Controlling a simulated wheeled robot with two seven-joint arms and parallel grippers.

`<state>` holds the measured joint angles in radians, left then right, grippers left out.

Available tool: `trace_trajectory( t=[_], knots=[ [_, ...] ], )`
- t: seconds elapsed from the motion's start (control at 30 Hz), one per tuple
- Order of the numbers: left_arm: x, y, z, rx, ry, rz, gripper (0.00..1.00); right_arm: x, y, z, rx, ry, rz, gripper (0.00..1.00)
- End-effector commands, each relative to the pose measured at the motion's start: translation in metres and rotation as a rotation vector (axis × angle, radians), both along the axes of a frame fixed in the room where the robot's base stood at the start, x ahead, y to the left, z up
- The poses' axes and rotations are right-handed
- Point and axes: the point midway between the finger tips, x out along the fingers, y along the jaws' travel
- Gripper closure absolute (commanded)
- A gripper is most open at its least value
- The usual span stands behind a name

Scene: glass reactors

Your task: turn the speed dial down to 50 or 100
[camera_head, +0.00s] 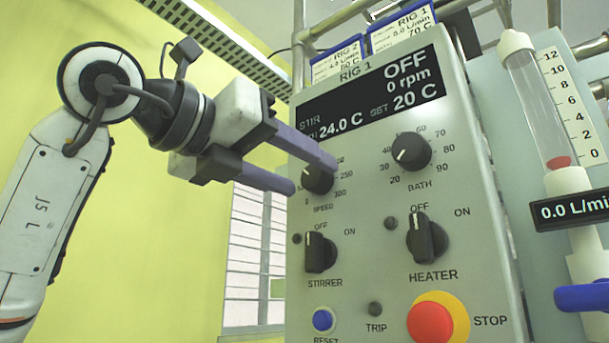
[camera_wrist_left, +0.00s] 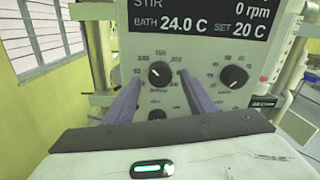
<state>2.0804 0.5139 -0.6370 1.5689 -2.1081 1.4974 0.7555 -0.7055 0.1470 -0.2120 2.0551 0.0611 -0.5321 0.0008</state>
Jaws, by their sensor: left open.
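The speed dial (camera_head: 318,181) is a round black knob at the upper left of the RIG 1 control panel (camera_head: 375,185). It also shows in the left wrist view (camera_wrist_left: 160,74), where its pale mark seems to point up and left; the exact number is too small to read. My left gripper (camera_head: 314,176) is open, with one purple finger on each side of the dial. In the left wrist view its fingertips (camera_wrist_left: 160,80) flank the knob with gaps visible; contact cannot be told. In the head view a finger partly hides the dial's scale. My right gripper is not in view.
The display (camera_head: 370,95) reads OFF, 0 rpm, bath 24.0 C, set 20 C. The bath dial (camera_head: 411,151) is right of the speed dial. Below are the stirrer switch (camera_head: 320,252), heater switch (camera_head: 427,238), both at OFF, and the red stop button (camera_head: 430,322). A glass flow tube (camera_head: 535,100) stands right.

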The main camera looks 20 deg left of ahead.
Motion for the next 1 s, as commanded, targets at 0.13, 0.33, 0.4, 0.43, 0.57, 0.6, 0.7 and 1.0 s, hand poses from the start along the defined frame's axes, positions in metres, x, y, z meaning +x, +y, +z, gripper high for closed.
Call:
trace_trajectory(
  t=[0.13,0.33,0.4,0.43,0.57,0.6,0.7,1.0],
  knots=[
    [-0.028,0.013,0.000,-0.001,-0.006,0.002,0.50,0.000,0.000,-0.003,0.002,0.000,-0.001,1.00],
    [-0.062,0.026,0.000,0.000,-0.003,0.002,0.50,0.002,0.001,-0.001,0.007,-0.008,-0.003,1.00],
    [-0.070,0.029,0.000,0.000,-0.002,0.000,0.50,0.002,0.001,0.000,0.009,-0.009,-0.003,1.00],
    [-0.073,0.030,0.000,0.001,-0.001,0.000,0.50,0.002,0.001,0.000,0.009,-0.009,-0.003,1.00],
    [-0.079,0.033,0.000,0.001,0.000,0.000,0.50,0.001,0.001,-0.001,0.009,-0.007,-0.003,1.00],
    [-0.080,0.033,0.000,0.001,0.000,0.000,0.50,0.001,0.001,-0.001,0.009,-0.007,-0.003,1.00],
    [-0.080,0.033,0.000,0.001,0.001,0.000,0.50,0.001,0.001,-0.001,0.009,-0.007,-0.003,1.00],
    [-0.080,0.033,0.000,0.000,0.001,0.000,0.50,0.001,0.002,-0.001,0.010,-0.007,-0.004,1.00]
  ],
)
